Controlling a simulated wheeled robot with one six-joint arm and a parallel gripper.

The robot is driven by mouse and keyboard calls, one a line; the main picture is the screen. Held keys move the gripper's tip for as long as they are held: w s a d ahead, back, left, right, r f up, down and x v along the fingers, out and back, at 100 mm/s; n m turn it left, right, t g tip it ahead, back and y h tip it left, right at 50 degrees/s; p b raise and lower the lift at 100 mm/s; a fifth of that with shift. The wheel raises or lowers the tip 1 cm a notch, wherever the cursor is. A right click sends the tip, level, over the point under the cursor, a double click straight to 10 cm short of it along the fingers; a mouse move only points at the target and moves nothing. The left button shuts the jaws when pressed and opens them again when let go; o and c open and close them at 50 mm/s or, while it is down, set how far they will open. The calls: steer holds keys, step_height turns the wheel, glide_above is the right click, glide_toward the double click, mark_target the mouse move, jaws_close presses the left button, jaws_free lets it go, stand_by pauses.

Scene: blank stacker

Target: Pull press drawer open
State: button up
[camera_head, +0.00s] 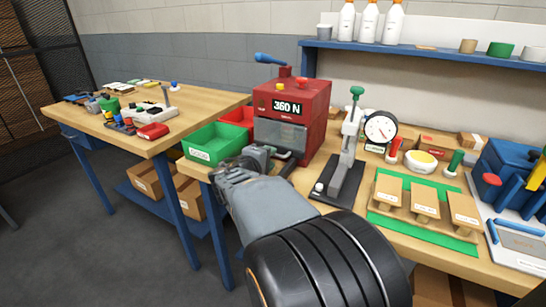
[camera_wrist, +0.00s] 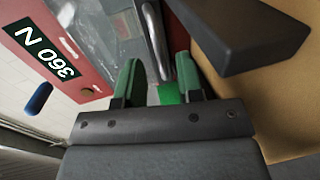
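The red press (camera_head: 312,98) stands on the workbench with a "360 N" display, which also shows on its red face in the wrist view (camera_wrist: 85,75). A grey, see-through drawer front (camera_head: 279,136) sits low on the press. In the wrist view a grey metal handle bar (camera_wrist: 156,42) runs in front of a clear panel. My gripper (camera_head: 266,153) is low in front of the press. In the wrist view its two green-tipped fingers (camera_wrist: 158,82) are apart, with the bar's end in line with the gap. I cannot tell whether they touch it.
A green bin (camera_head: 213,146) and a red bin (camera_head: 236,116) stand left of the press. A dark block (camera_wrist: 240,35) is near the right finger in the wrist view. Cardboard pieces on a green mat (camera_head: 425,232) lie farther right.

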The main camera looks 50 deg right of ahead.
steer(key=shift+x, duration=1.8)
steer(key=shift+c, duration=0.5)
jaws_close()
